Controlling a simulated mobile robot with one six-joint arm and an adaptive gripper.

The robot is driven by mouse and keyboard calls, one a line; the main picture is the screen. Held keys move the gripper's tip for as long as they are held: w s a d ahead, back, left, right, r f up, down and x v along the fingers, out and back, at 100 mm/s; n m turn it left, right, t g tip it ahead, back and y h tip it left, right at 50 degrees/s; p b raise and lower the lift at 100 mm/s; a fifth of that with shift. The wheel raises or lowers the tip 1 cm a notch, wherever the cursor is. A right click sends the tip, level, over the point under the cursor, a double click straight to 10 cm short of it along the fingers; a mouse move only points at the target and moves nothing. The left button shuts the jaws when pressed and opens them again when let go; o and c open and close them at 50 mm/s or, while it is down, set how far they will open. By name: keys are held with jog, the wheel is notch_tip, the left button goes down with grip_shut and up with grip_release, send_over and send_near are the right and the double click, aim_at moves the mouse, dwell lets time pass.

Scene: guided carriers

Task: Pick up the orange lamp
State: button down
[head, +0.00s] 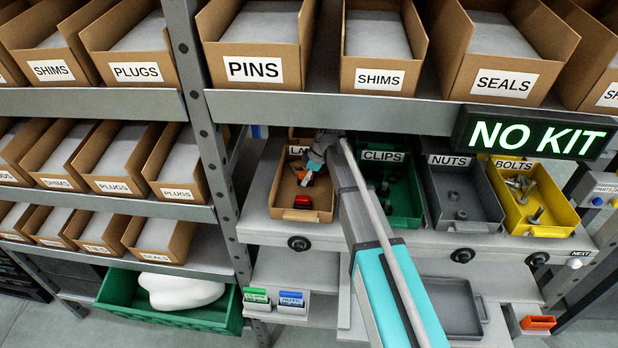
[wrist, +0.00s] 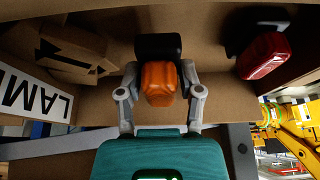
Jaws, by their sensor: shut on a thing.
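The orange lamp (wrist: 159,82), with a dark base, sits between the two fingers of my gripper (wrist: 160,88) in the wrist view. My gripper is shut on it, with a finger on each side. In the head view my gripper (head: 313,166) reaches into the cardboard lamp bin (head: 292,214), whose label is partly hidden by my arm. A little orange shows there beside my gripper. I cannot tell whether the lamp touches the bin floor.
A red lamp (head: 302,202) lies in the same bin, near its front; it also shows in the wrist view (wrist: 263,56). A green clips bin (head: 405,221) stands to the right, then grey nuts and yellow bolts bins. A shelf of cardboard boxes hangs close above.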

aim_at(306, 172)
jog(key=shift+r+p, duration=3.4)
jog(key=shift+r, duration=0.4)
